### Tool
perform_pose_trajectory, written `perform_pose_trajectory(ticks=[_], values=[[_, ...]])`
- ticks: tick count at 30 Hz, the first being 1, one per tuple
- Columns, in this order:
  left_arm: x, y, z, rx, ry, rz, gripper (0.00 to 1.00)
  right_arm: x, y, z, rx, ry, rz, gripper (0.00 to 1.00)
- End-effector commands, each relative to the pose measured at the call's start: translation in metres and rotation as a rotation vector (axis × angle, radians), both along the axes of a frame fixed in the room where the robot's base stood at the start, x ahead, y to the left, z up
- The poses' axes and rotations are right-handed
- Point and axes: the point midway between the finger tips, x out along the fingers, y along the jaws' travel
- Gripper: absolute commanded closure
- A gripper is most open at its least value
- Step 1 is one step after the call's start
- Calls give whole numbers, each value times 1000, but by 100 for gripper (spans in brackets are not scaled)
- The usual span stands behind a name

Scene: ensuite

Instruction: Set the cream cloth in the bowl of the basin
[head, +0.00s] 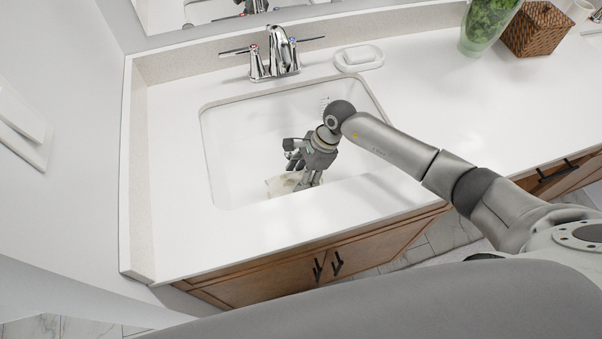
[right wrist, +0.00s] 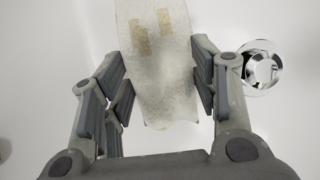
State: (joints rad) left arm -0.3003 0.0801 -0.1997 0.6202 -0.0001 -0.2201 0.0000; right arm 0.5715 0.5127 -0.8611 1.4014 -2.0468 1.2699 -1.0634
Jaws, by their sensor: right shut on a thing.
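The cream cloth (head: 279,185) is down inside the white basin (head: 232,160), near its front wall in the head view. In the right wrist view the cloth (right wrist: 158,60) is a pale strip with two tan patches, lying between my fingers. My right gripper (head: 303,180) reaches down into the bowl and is shut on the cloth; in the right wrist view its fingers (right wrist: 162,98) stand on both sides of it. The gripper hides part of the cloth in the head view. My left gripper is not in view.
A chrome faucet (head: 279,55) with two handles stands behind the basin. A soap dish (head: 359,58) is to its right. A green vase (head: 488,22) and a wicker basket (head: 538,28) stand at the back right. The drain (right wrist: 261,68) shows beside the cloth.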

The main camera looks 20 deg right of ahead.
Motion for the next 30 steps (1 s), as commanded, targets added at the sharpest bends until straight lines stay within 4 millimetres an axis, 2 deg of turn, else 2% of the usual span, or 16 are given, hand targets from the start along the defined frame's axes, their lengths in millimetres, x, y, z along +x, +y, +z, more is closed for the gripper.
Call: perform_pose_trajectory(ticks=[5, 6, 11, 23, 26, 30], values=[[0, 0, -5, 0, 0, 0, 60, 0, 0, -4, 0, 0, 0, 64], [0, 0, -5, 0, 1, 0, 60, 0, 0, -4, -1, 0, 0, 44], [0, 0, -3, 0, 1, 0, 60, 0, 0, -2, 0, 1, 0, 24], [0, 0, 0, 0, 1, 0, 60, 0, 0, 1, 0, 0, 0, 24], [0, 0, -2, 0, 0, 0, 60, 2, -5, 9, -1, -4, -2, 24], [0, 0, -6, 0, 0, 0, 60, 2, -16, 35, -1, -5, 0, 24]])
